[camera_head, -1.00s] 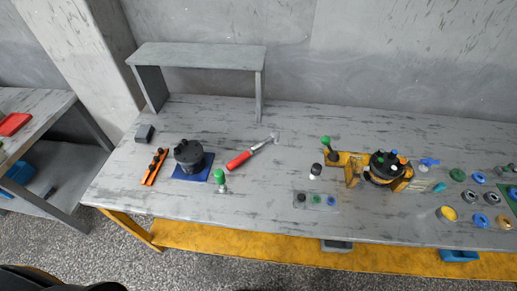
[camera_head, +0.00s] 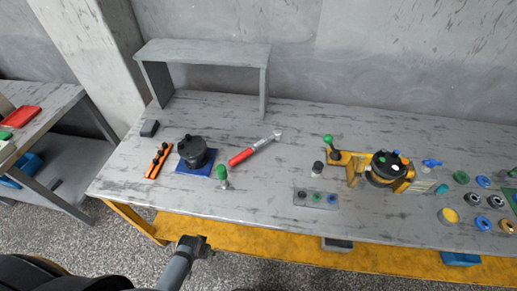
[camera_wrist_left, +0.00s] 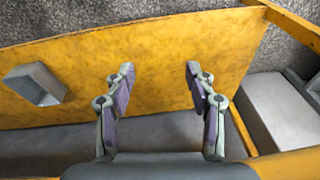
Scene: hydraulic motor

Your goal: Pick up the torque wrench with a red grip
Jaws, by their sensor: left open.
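The torque wrench with a red grip (camera_head: 256,148) lies on the grey workbench, left of its middle. Its red grip points toward the front left and its metal head toward the back right. My left arm comes in from the lower left in the head view, and its end (camera_head: 195,246) is in front of the bench's front edge, well short of the wrench. In the left wrist view my left gripper (camera_wrist_left: 160,74) is open and empty, with the yellow lower shelf behind its fingers. The wrench does not show there. My right gripper is not in view.
A grey raised shelf (camera_head: 200,52) stands behind. A yellow fixture (camera_head: 346,160) is to the right. The bench (camera_head: 270,195) is bare in front of the wrench.

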